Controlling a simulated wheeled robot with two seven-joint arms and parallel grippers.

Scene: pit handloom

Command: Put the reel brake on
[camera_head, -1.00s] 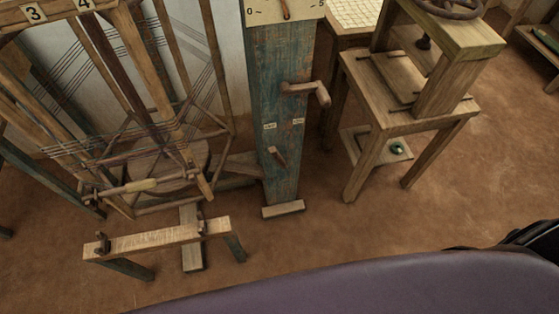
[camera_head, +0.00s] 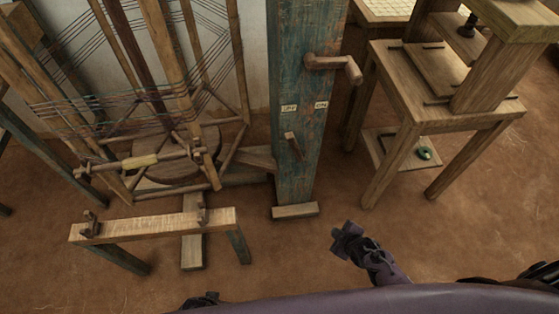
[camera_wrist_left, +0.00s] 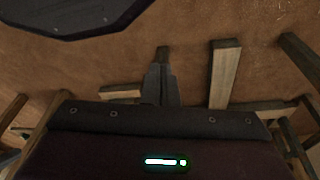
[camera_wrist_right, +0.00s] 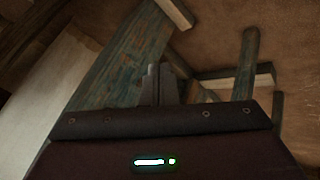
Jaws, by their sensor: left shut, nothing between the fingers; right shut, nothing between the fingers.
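The reel brake lever (camera_head: 291,143) is a short wooden piece on the front of the blue-green post (camera_head: 302,75). Its upper end leans left, toward the OFF label (camera_head: 289,108) and away from the ON label (camera_head: 321,105). My right gripper (camera_head: 344,238) is shut and empty, low in front of the post and to the right of its foot, apart from the lever. In the right wrist view its fingers (camera_wrist_right: 153,72) show before the post (camera_wrist_right: 122,68). My left gripper (camera_head: 201,300) barely shows at the bottom edge; its shut fingers (camera_wrist_left: 160,82) show in the left wrist view.
A wooden crank (camera_head: 335,66) juts from the post above the labels. The thread reel (camera_head: 160,110) stands left, with a low wooden bench (camera_head: 155,226) in front. A wooden table (camera_head: 440,110) stands right. The floor before the post is open.

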